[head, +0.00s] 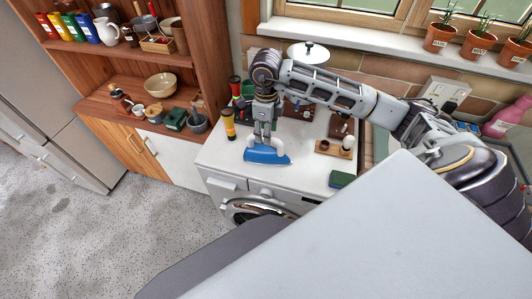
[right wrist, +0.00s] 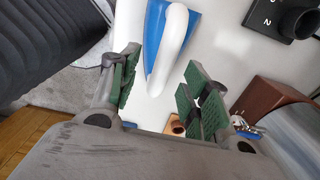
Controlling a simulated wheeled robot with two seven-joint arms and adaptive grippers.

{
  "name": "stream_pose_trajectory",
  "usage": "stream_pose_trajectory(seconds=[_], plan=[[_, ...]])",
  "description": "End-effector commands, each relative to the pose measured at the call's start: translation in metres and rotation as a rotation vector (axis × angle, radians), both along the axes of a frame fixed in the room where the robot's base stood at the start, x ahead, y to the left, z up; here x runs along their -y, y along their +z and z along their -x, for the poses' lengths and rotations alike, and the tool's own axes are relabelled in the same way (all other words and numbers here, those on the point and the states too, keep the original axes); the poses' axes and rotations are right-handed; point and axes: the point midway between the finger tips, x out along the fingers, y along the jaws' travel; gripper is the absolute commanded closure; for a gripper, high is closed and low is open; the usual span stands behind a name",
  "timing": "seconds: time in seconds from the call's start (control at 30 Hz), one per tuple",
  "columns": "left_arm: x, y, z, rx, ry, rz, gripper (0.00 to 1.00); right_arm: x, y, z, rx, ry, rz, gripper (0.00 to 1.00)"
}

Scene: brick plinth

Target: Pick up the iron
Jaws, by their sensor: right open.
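The iron (head: 268,156) has a blue body and lies on the white counter top near its front edge. In the right wrist view its blue body (right wrist: 154,40) and white handle (right wrist: 172,48) show at the top middle. My right gripper (head: 264,136) is just above the iron in the head view, pointing down. In the right wrist view the green-padded fingers (right wrist: 162,72) are spread apart, with the handle's near end in the gap between them. I cannot tell how deep the handle sits between the fingers. My left gripper is not in view.
A wooden shelf unit (head: 92,106) stands at left.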

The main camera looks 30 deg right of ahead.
Motion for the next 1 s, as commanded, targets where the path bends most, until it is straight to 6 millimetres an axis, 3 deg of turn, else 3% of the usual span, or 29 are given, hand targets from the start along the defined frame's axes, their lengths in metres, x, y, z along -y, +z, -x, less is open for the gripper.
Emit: stream_pose_trajectory(seconds=[0.5, 1.0], plan=[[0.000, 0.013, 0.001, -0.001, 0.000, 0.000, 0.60, 0.002, -0.045, -0.004, -0.003, 0.000, 0.000, 0.53], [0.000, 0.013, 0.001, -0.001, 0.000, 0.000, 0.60, 0.003, -0.050, -0.004, 0.000, 0.000, 0.000, 0.53]])
